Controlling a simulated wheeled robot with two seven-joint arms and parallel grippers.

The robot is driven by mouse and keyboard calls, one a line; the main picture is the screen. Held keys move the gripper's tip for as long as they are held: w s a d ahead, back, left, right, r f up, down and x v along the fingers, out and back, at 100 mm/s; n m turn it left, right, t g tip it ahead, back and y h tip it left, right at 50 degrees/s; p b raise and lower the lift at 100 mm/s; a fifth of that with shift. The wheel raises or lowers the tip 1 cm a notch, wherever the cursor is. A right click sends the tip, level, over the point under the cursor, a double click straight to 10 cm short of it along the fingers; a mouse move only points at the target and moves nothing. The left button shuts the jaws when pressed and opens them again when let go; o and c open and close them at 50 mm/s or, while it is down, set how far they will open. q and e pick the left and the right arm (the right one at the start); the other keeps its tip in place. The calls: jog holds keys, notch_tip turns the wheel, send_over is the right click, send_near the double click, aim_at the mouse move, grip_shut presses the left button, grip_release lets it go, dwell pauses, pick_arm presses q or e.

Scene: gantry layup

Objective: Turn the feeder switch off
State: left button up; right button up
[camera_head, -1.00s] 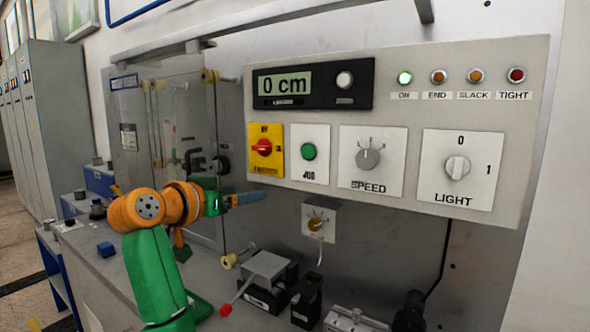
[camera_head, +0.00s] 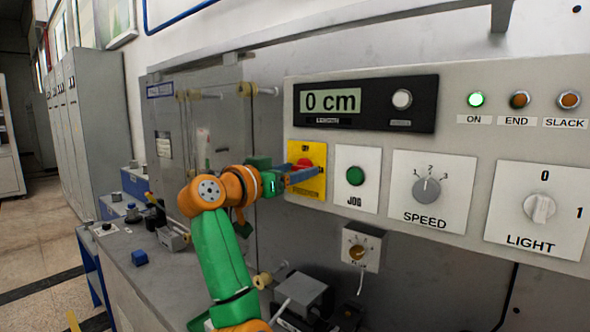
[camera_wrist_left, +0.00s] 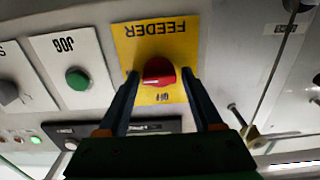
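The feeder switch is a red knob (camera_head: 303,162) on a yellow plate (camera_head: 319,152) in the panel's lower left. My left gripper (camera_head: 318,175) is at this plate and partly hides the knob in the head view. In the left wrist view, the red knob (camera_wrist_left: 158,70) lies between the two spread blue fingers of my left gripper (camera_wrist_left: 160,77), which look open. Contact with the knob cannot be told. The plate (camera_wrist_left: 182,47) reads FEEDER, upside down, with a small label on its opposite side. My right gripper is not in view.
Beside the plate are a green JOG button (camera_head: 355,176), the SPEED dial (camera_head: 426,189) and the LIGHT knob (camera_head: 540,208). The display (camera_head: 332,102) reads 0 cm and the ON lamp (camera_head: 476,99) is green. A small switch box (camera_head: 361,249) hangs below the panel.

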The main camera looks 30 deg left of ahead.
pick_arm(q)
grip_shut()
jog(key=shift+n, duration=0.3)
jog(key=n, duration=0.8)
jog(key=shift+n, duration=0.3)
jog(key=n, duration=0.4)
jog(key=shift+r+p, duration=0.1)
jog(key=shift+p, duration=0.2)
jog(key=shift+n, duration=2.2)
jog(key=shift+n+p, duration=0.3)
